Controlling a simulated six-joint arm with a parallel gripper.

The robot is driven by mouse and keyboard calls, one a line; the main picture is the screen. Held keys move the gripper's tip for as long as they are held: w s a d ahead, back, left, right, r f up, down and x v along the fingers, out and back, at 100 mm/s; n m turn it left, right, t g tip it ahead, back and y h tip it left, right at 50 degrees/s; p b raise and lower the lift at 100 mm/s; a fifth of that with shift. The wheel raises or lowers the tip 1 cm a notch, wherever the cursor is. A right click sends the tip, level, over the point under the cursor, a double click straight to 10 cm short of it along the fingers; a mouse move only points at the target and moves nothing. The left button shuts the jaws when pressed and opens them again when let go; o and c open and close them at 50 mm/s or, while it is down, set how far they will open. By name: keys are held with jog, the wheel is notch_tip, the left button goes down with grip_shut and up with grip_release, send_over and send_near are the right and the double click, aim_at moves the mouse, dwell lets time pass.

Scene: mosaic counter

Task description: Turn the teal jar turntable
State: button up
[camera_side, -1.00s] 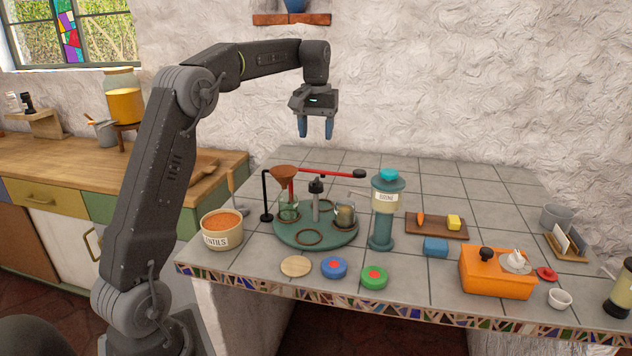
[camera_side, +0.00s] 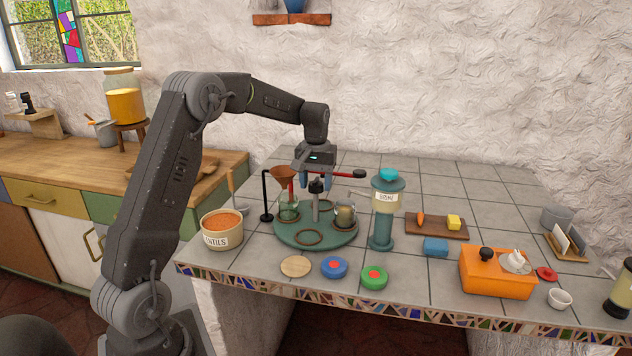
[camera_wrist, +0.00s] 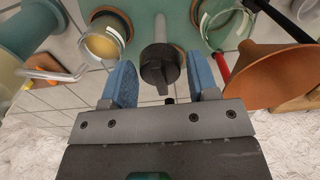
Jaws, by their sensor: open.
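The teal turntable (camera_side: 283,238) stands on the tiled counter; its disc also shows at the top of the wrist view (camera_wrist: 146,20). A grey post with a black knob (camera_side: 316,186) rises from its middle. A part-filled glass jar (camera_side: 345,217) sits on its right side and another glass jar (camera_side: 289,212) sits at the left under the funnel. My gripper (camera_side: 316,180) is open, fingers down, close to the knob. In the wrist view the knob (camera_wrist: 160,68) appears between the blue fingers; contact cannot be told.
A red lever (camera_side: 340,173) and a brown funnel (camera_side: 284,172) on a black stand are close to my gripper. The tall teal dispenser (camera_side: 382,222) stands right of the turntable. A lentil bowl (camera_side: 222,229) is at left; lids (camera_side: 334,267) lie in front.

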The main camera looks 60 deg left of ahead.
jog(key=shift+c, duration=0.2)
jog(key=c, duration=1)
jog(key=shift+o, duration=0.2)
jog(key=shift+m, duration=0.5)
jog(key=shift+r+m, duration=0.1)
jog(key=shift+m, duration=7.8)
jog(key=shift+w+m, duration=0.1)
jog(key=shift+m, duration=0.5)
